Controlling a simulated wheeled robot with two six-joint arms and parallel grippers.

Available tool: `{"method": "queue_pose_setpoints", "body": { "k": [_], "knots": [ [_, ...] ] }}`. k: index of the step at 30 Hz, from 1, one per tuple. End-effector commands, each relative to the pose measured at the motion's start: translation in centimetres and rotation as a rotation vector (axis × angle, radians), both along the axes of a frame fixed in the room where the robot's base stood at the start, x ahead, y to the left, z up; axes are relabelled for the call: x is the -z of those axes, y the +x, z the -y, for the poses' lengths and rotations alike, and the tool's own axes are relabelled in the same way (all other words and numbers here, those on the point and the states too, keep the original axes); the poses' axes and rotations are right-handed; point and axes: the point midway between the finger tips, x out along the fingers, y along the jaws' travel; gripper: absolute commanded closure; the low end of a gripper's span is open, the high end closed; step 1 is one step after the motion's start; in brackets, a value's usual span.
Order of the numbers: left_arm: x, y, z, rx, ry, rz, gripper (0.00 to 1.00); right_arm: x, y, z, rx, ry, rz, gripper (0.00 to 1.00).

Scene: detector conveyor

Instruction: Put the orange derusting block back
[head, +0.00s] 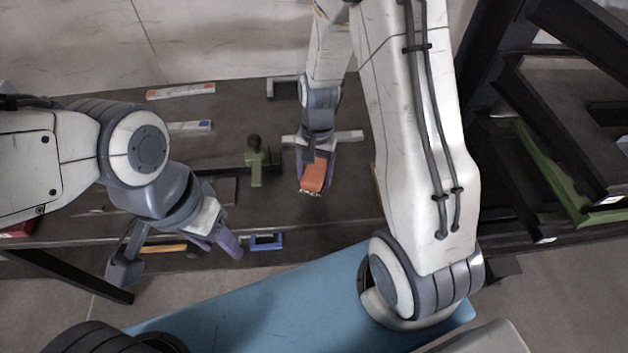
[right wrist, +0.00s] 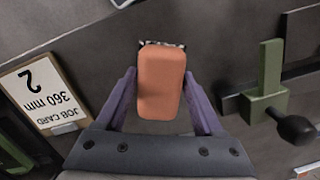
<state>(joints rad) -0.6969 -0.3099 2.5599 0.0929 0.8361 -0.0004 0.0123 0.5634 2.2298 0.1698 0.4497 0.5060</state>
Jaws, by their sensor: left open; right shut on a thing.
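The orange derusting block (head: 314,176) is held between the purple fingers of my right gripper (head: 317,172), over the dark bench. In the right wrist view the block (right wrist: 161,82) sits between both fingers of the gripper (right wrist: 161,95), with a pale, speckled strip along its far edge. I cannot tell whether the block touches the bench. My left gripper (head: 222,240) is open and empty near the front edge of the bench, left of the block.
A green clamp-like tool with a dark knob (head: 256,163) stands left of the block. A blue-framed item (head: 266,242) lies near the bench's front edge. A job card (right wrist: 42,93) reading 360 mm lies left in the right wrist view. Dark rack beams (head: 560,90) stand at right.

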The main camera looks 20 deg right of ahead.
Motion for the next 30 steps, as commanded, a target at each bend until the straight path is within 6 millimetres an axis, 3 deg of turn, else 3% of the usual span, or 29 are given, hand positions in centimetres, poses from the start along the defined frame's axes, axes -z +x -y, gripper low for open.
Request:
{"method": "queue_pose_setpoints", "body": {
  "k": [10, 23, 24, 26, 30],
  "knots": [
    [-0.2, 0.0, 0.0, 0.000, 0.000, 0.000, 0.50, 3.9, 0.2, -0.2, -0.001, 0.000, -0.003, 0.83],
    [0.1, 0.0, 0.0, 0.000, 0.000, 0.000, 0.50, 4.7, 0.2, -0.1, -0.001, -0.001, 0.001, 0.83],
    [0.0, 0.0, 0.0, 0.000, 0.000, 0.000, 0.50, 4.6, 0.2, -0.1, -0.001, -0.001, 0.001, 0.19],
    [0.0, 0.0, 0.0, 0.000, 0.000, 0.000, 0.50, 4.5, 0.2, -0.1, -0.001, -0.001, 0.001, 0.01],
    [0.0, 0.0, 0.0, 0.000, 0.000, 0.000, 0.50, 4.6, 0.2, -0.2, -0.002, 0.000, 0.001, 0.01]
  ]
}}
